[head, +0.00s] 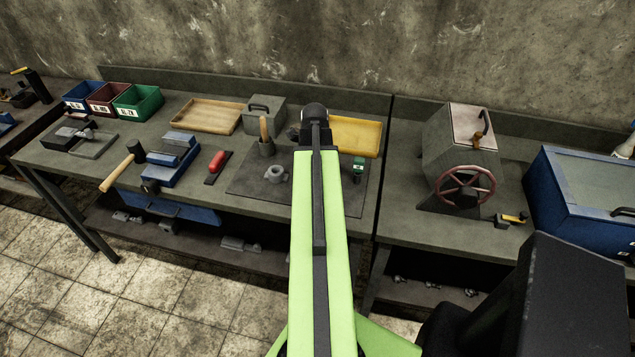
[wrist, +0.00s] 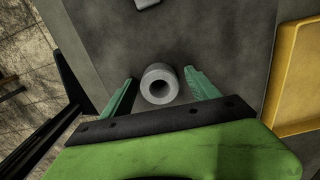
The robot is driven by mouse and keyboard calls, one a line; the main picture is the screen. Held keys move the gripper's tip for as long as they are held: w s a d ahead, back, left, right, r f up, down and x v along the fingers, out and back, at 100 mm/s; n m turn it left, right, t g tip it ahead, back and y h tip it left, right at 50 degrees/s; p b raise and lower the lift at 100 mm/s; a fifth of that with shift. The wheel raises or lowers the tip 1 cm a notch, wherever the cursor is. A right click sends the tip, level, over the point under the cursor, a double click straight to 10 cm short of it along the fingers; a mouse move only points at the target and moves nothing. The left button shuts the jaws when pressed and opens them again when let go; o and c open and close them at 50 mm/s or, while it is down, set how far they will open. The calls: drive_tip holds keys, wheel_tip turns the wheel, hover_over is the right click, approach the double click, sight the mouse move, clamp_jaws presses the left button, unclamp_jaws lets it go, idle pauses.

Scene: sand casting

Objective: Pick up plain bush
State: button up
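The plain bush (wrist: 151,74) is a short grey cylinder with a round hole, shown in the wrist view. It rests on a dark grey surface between the two green fingers of my gripper (wrist: 161,75). The fingers are open, one on each side of the bush, with a small gap visible at each side. Whether they reach down level with it is hard to tell. In the head view my green arm extends over the bench and hides the gripper's fingers; I cannot make out the bush there for certain.
A yellow tray (wrist: 287,85) lies to the right in the wrist view. In the head view, a grey flanged part (head: 277,174) and a pot with a wooden-handled tool (head: 266,148) stand left of my arm.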

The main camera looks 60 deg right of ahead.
drive_tip(key=c, duration=1.4)
drive_tip(key=shift+r, duration=0.1)
